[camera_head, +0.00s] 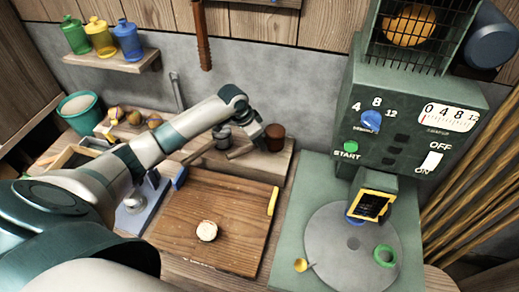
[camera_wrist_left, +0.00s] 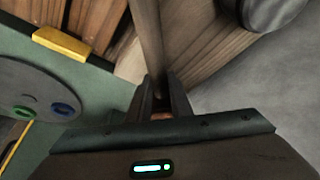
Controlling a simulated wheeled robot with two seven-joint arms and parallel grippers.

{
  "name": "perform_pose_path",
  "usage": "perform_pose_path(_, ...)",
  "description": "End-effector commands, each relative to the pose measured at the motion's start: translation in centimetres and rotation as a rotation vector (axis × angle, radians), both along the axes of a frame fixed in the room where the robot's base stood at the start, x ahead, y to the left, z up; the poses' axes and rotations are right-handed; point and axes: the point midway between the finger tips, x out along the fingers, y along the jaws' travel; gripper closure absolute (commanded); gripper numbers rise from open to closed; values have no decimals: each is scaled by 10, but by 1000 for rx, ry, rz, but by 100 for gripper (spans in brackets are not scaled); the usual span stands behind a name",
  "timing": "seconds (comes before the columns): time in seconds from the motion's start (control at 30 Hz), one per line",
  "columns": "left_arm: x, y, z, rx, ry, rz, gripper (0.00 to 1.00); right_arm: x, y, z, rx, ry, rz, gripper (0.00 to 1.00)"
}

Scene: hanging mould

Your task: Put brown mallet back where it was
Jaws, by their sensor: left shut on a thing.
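The brown mallet has a dark brown round head (camera_head: 275,138) and a pale wooden handle (camera_head: 240,152) that points to the left, over the wooden ledge at the back wall. My left gripper (camera_head: 258,137) is shut on the handle close to the head. In the left wrist view the handle (camera_wrist_left: 148,40) runs up from between the fingers (camera_wrist_left: 162,95), and a bit of reddish brown shows between them. I cannot tell whether the mallet touches the ledge. My right gripper is not in view.
A cutting board (camera_head: 190,235) with a pale round piece (camera_head: 207,231) lies in front. A green machine (camera_head: 415,110) is at the right. Three bottles stand on a shelf (camera_head: 110,62).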

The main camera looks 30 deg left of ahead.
Motion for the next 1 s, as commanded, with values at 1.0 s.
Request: perform_pose_path(1.0, -1, 0, -42, 1, 1, 0, 63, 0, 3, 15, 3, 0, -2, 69)
